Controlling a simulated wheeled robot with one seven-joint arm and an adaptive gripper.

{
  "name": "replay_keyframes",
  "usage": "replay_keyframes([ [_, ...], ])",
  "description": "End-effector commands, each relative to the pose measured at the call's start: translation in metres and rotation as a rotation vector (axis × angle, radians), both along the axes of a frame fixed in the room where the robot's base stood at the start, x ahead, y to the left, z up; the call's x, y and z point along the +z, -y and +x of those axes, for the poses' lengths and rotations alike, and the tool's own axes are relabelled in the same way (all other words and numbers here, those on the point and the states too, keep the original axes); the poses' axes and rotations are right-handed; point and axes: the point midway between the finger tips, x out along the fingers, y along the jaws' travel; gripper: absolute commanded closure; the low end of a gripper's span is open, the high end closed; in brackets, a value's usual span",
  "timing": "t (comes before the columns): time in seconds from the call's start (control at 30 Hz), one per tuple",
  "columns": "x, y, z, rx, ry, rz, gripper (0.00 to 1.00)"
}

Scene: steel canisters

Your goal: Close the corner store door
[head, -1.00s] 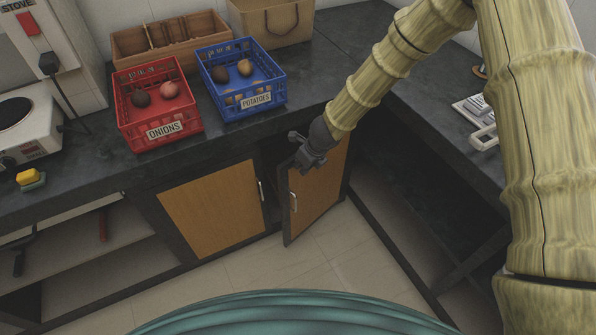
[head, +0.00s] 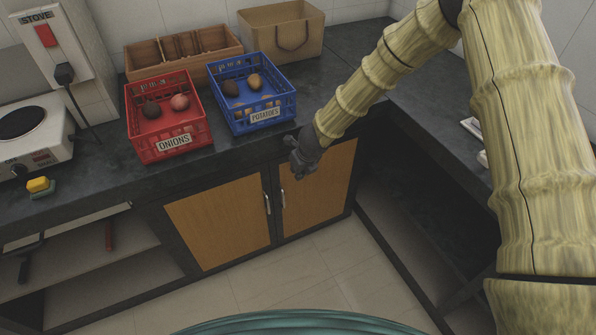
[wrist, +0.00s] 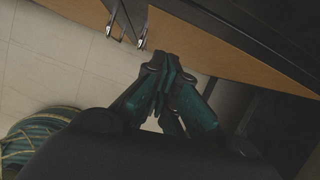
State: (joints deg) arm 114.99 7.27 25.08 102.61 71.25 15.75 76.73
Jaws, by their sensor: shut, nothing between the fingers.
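The corner store door (head: 318,190) is the right wooden door under the counter. It looks flush, or nearly flush, with the left door (head: 220,220), and its handle (head: 282,197) stands beside the other handle (head: 267,203). My gripper (head: 300,168) is at the top left part of the corner store door, in front of it; I cannot tell whether it touches. In the wrist view my gripper (wrist: 160,62) has its fingers together with nothing between them, close to the wooden door face (wrist: 205,48). Both handles show at the top left there.
The dark counter (head: 345,62) runs above the doors. A red crate (head: 190,140) labelled onions and a blue crate (head: 225,115) labelled potatoes stand on it. A wooden box (head: 180,58) and paper bag (head: 283,35) are behind. The tiled floor (head: 300,265) in front is clear.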

Motion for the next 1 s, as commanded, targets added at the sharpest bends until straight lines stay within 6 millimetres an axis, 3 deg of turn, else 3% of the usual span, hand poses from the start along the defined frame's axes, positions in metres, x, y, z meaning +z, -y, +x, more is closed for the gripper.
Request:
replay_keyframes([
  [0.27,0.011,0.000,-0.002,0.002,0.001,0.001,1.00],
  [0.8,0.080,0.004,-0.018,0.012,0.001,0.001,1.00],
  [1.0,0.092,0.006,-0.022,0.012,0.000,0.000,1.00],
])
